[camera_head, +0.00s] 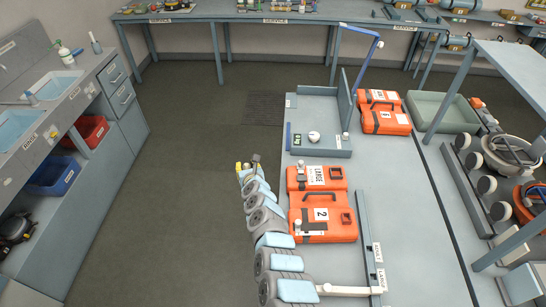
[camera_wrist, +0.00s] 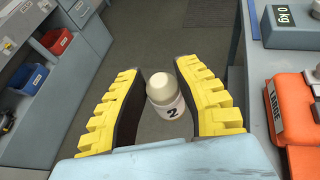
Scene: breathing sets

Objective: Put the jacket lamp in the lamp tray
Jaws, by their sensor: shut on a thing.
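My gripper (camera_wrist: 163,95) has its yellow, dark-padded fingers around a small cream-white capped lamp (camera_wrist: 165,97) marked "2". The lamp is tilted, and the grey floor is behind it. In the head view my gripper (camera_head: 248,166) hangs over the floor, just left of the orange cases and the bench edge; the lamp is too small to make out there. I cannot tell for sure which thing is the lamp tray.
Orange cases, one marked "LARGE" (camera_head: 328,177) and one marked "2" (camera_head: 340,228), lie on the pale bench (camera_head: 410,215) to the right. Behind them stands a grey stand (camera_head: 297,105) with an upright panel. A sink counter (camera_head: 105,62) is at left. Open floor lies between.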

